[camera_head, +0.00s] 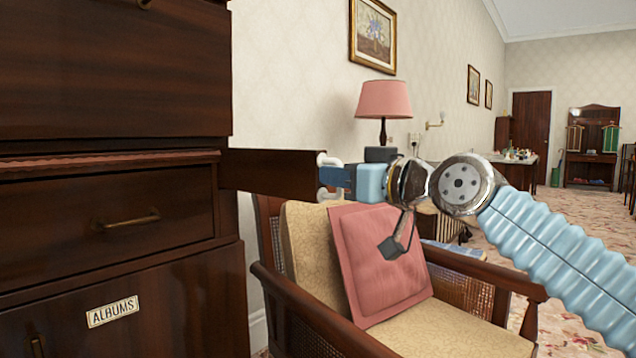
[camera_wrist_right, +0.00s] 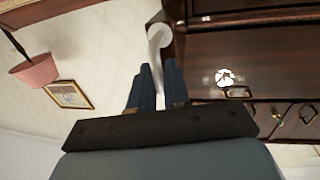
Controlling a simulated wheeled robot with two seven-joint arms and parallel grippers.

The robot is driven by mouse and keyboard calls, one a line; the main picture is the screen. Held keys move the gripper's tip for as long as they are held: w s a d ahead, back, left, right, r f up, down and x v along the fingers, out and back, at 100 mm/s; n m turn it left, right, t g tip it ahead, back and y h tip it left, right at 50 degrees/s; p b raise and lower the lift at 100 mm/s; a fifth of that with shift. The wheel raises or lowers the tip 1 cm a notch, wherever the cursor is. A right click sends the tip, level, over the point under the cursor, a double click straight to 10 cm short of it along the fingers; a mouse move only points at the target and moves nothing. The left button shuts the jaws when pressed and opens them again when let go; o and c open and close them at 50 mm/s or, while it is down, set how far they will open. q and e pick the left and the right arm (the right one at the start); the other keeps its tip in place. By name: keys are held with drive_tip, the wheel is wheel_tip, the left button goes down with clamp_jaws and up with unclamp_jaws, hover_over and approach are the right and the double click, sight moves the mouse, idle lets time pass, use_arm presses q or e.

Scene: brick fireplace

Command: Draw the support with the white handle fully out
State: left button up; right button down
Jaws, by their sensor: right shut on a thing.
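The support (camera_head: 268,173) is a dark wooden board standing out from the right side of the dark cabinet in the head view. A white handle (camera_head: 328,160) sits at its outer end. My right gripper (camera_head: 338,178) is shut on the white handle, its arm coming in from the right. The right wrist view shows the white handle (camera_wrist_right: 158,45) between the blue fingers (camera_wrist_right: 156,88). How far the support runs back inside the cabinet is hidden. My left gripper is in neither view.
The cabinet (camera_head: 110,270) fills the left, with brass-handled drawers and an ALBUMS label. An armchair (camera_head: 400,335) with a pink cushion (camera_head: 378,262) stands below my right arm. A pink lamp (camera_head: 384,100) is behind. Carpeted floor is open at the right.

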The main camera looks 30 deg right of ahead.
drive_tip(key=shift+s+d, duration=0.1)
drive_tip(key=shift+s, duration=0.2)
drive_tip(key=c, duration=1.4)
unclamp_jaws()
drive_tip(key=shift+s, duration=0.1)
drive_tip(key=shift+o, duration=0.2)
drive_tip(key=s+d, duration=0.2)
drive_tip(key=s, duration=1.1)
drive_tip(key=shift+s, duration=0.35)
drive_tip(key=shift+d, duration=0.1)
